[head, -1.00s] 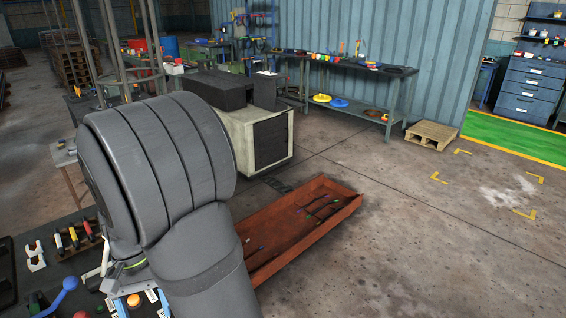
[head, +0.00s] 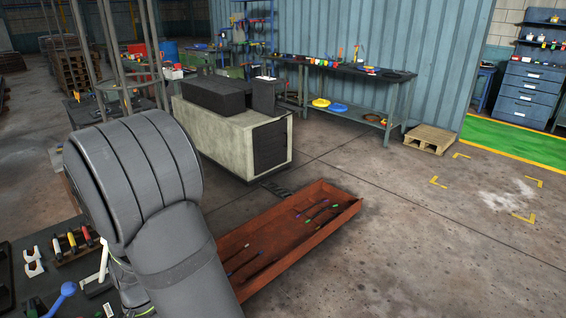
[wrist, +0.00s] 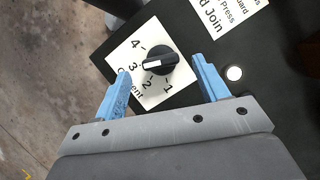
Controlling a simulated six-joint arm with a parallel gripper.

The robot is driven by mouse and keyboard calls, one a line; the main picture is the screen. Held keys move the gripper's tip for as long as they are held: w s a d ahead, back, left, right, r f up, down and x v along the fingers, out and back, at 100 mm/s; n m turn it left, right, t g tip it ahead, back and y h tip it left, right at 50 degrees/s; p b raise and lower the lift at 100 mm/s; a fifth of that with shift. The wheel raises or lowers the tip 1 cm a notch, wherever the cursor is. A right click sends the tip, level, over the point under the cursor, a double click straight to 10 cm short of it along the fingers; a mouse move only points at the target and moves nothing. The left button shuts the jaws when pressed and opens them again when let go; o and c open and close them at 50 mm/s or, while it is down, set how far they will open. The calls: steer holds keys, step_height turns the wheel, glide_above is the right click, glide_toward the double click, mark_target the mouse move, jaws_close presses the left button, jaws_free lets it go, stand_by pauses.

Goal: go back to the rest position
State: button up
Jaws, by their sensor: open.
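My gripper (wrist: 161,67) shows in the wrist view with its two blue fingers apart and nothing held between them. A black rotary knob (wrist: 159,63) with a white pointer shows between the fingertips, on a white dial plate (wrist: 128,58) marked 1 to 4. I cannot tell how far the fingers are from it. The dial plate is on a dark panel (wrist: 187,22). In the head view my arm fills the left foreground and hides my gripper and the knob.
A white label (wrist: 232,12) and a round white button (wrist: 234,73) are on the same panel. In the head view, a bench (head: 38,296) with coloured-handled tools is at lower left. A rust-red tray (head: 335,217) with thin rods lies on the floor.

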steer(key=x, duration=0.3)
steer(key=shift+a, duration=0.1)
steer(key=n, duration=0.2)
steer(key=n+t+h, duration=0.1)
steer(key=n, duration=0.1)
steer(key=shift+a+r+n+h, duration=0.1)
steer(key=shift+n+h, duration=0.2)
steer(key=shift+n, duration=0.1)
steer(key=n+t, duration=0.1)
steer(key=n, duration=0.3)
steer(key=shift+s+h, duration=0.15)
steer(key=shift+h, duration=0.25)
steer(key=n+t, duration=0.2)
steer(key=n, duration=0.2)
steer(key=shift+s, duration=0.1)
steer(key=n+t, duration=0.1)
steer(key=n, duration=0.3)
steer(key=shift+t, duration=0.3)
